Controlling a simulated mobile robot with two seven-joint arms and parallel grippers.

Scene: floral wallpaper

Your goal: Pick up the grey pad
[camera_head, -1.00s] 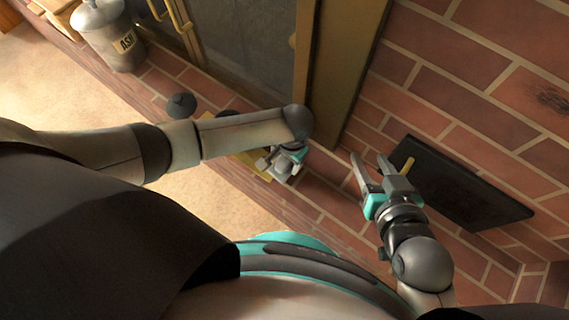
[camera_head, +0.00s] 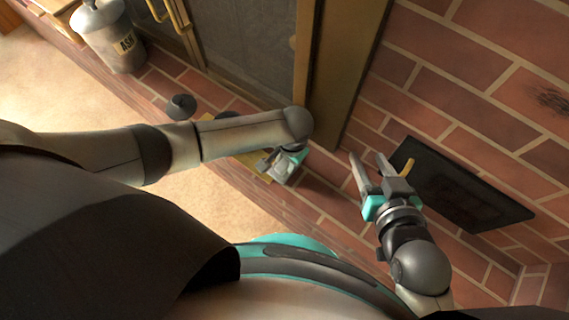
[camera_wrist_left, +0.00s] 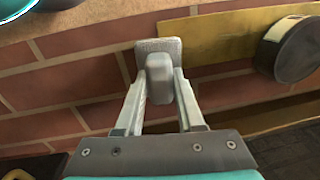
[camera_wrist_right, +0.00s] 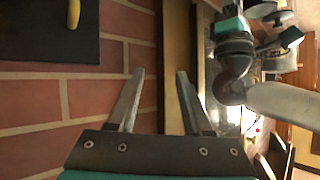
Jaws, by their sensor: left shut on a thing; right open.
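The grey pad (camera_wrist_left: 158,45) is a small rounded-square plate with a raised grip block, seen in the left wrist view. My left gripper (camera_wrist_left: 163,84) is shut on that block, its two fingers on either side. In the head view my left gripper (camera_head: 286,163) is over the brick ledge, partly hidden by my own arm, so the pad is hard to make out there. My right gripper (camera_head: 365,164) is open and empty near the brick wall, and its parted fingers also show in the right wrist view (camera_wrist_right: 160,72).
A flat black board (camera_head: 465,190) with a yellow handle (camera_head: 407,168) is beside my right gripper. A yellow strip (camera_wrist_left: 220,36) and a round dark container (camera_wrist_left: 290,48) are close to the pad. A grey ash can (camera_head: 107,38) stands at upper left. Carpet lies open at left.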

